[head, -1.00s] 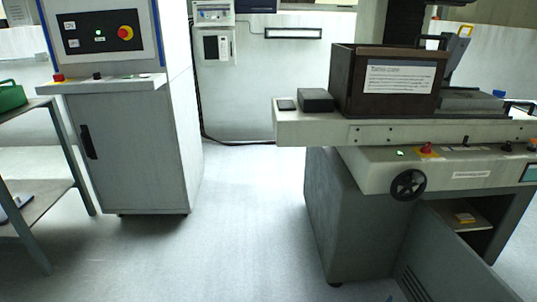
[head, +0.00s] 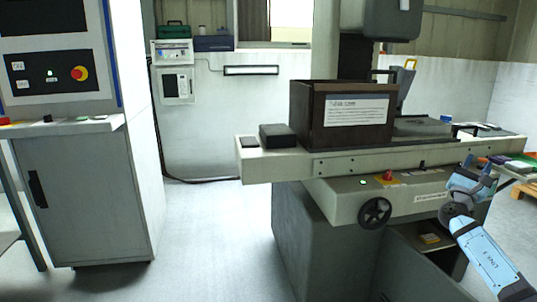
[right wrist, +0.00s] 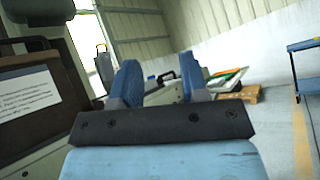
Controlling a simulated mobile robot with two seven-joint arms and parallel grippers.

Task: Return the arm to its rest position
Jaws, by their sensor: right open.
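My right arm comes in from the lower right of the head view. Its gripper (head: 474,182) is raised in front of the right end of the grey machine (head: 270,165). In the right wrist view the two blue fingers of the right gripper (right wrist: 162,85) stand apart with nothing between them. The gripper is open and empty. My left gripper is not in view.
A dark brown box (head: 310,118) with a white label stands on the machine bed, beside a small black block (head: 277,135). A control cabinet (head: 85,200) stands at the left. The floor (head: 215,245) between cabinet and machine is clear.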

